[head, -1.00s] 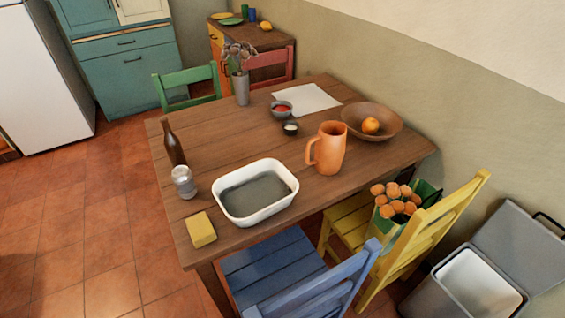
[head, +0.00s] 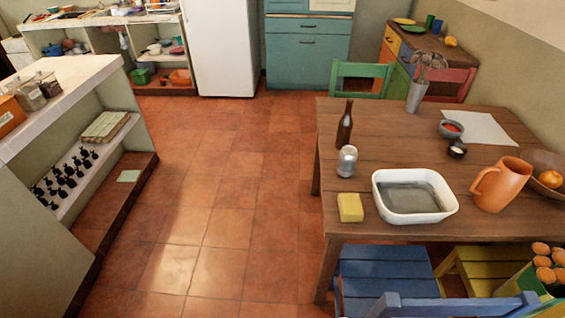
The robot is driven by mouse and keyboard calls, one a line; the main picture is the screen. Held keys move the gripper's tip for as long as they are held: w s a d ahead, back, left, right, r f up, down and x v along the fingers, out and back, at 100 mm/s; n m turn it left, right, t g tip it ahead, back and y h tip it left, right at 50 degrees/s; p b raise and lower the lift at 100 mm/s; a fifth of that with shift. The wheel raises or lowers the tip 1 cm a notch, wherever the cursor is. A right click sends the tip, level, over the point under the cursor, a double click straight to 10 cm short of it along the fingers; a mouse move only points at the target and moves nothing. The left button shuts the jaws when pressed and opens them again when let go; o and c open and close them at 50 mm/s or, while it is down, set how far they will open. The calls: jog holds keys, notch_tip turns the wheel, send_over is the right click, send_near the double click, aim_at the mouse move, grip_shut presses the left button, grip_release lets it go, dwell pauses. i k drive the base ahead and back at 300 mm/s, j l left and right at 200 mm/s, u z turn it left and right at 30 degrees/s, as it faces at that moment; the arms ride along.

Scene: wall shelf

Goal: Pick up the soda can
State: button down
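The soda can (head: 347,161) is silver-grey and stands upright near the left edge of the wooden table (head: 475,185). A brown bottle (head: 345,126) stands just behind it. A yellow sponge-like block (head: 350,207) lies in front of it, and a white dish (head: 414,217) with grey contents is to its right. My gripper does not show in the head view.
An orange jug (head: 502,184), a bowl (head: 540,166) and small cups stand on the table's right half. Blue (head: 388,272) and yellow chairs stand at the front. Open tiled floor (head: 215,190) lies between.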

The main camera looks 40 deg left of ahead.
aim_at(347, 160)
jog(key=u, duration=1)
jog(key=k, duration=0.55)
jog(key=j+z, duration=0.15)
jog(key=z, duration=0.95)
jog(key=i+j, duration=0.1)
jog(key=j, duration=0.4)
jog(key=i+j, duration=0.15)
jog(key=j, duration=0.4)
jog(key=i+j, duration=0.1)
jog(key=j, duration=0.4)
jog(key=i+j, duration=0.15)
jog(key=j, duration=0.4)
jog(key=i+j, duration=0.1)
jog(key=j, duration=0.4)
jog(key=i+j, duration=0.15)
jog(key=j, duration=0.4)
jog(key=i+j, duration=0.1)
jog(key=j, duration=0.4)
jog(key=i+j, duration=0.15)
jog(key=j, duration=0.4)
jog(key=z, duration=0.05)
